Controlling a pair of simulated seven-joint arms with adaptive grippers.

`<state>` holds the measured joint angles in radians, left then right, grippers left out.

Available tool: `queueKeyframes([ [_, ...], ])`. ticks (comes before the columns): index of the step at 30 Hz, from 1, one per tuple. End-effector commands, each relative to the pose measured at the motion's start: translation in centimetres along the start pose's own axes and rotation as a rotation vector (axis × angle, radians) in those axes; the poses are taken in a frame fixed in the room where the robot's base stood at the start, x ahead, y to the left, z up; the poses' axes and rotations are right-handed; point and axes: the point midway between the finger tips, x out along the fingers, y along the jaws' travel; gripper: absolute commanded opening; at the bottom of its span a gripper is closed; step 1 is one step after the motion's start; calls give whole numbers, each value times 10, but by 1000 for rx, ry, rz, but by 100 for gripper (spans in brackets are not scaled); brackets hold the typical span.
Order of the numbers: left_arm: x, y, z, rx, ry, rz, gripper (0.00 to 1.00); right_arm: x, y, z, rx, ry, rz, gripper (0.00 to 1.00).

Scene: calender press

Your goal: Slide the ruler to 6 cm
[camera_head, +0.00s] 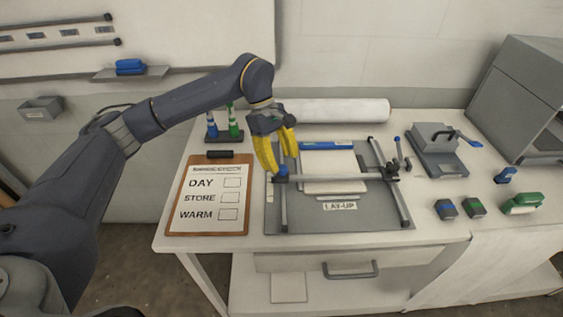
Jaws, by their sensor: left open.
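The lay-up board (340,222) lies on the table and carries a "LAY-UP" label. A grey crossbar, which looks like the sliding ruler (335,179), spans two side rails over a pale sheet (334,163). The scale marks are too small to read. My right gripper is not in view.
A clipboard (212,233) reading DAY, STORE, WARM lies left of the board. Behind are marker pens (233,124) in a stand and a white roll (340,111). A grey press-like device (438,160), blue and green stamps (474,208) and a grey cabinet (515,90) stand right.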

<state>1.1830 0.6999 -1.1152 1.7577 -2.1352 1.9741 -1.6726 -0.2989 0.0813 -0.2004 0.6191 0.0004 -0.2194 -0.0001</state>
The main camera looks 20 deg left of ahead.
Motion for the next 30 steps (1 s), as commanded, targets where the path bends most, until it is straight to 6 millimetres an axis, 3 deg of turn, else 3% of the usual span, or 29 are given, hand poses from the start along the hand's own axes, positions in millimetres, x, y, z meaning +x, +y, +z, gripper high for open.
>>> queueKeyframes([
  [15, -85, 0, 0, -2, 1, 1, 49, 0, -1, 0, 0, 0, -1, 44],
  [21, -102, 0, 0, -2, 0, 0, 49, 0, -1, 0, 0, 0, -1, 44],
  [30, -108, 0, 0, -1, 0, -1, 49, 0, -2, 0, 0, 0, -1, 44],
])
